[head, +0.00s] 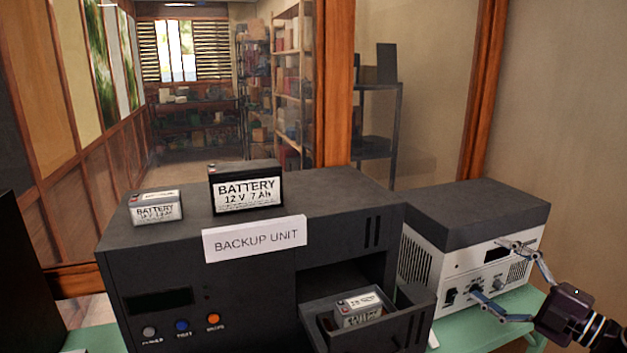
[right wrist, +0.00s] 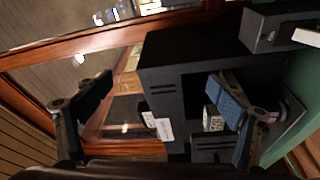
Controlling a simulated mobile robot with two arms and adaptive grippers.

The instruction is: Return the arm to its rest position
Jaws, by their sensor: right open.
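My right gripper (head: 489,270) is at the lower right of the head view, in front of the white instrument with a dark top. Its two fingers are spread wide with nothing between them. The right wrist view also shows the open fingers (right wrist: 160,85), apart and empty, with a dark cabinet beyond. My left gripper is not in view. In the head view, the black backup unit (head: 190,282) has an open drawer (head: 405,328) with a white-and-grey battery (head: 362,308) in it. The gripper is apart from this drawer, to its right.
A large dark battery (head: 246,190) and a smaller light battery (head: 155,208) stand on the backup unit, behind its "BACKUP UNIT" sign (head: 255,239). The white instrument (head: 470,262) stands close to the right gripper. A green tabletop (head: 470,334) shows below. Shelves and a window are far behind.

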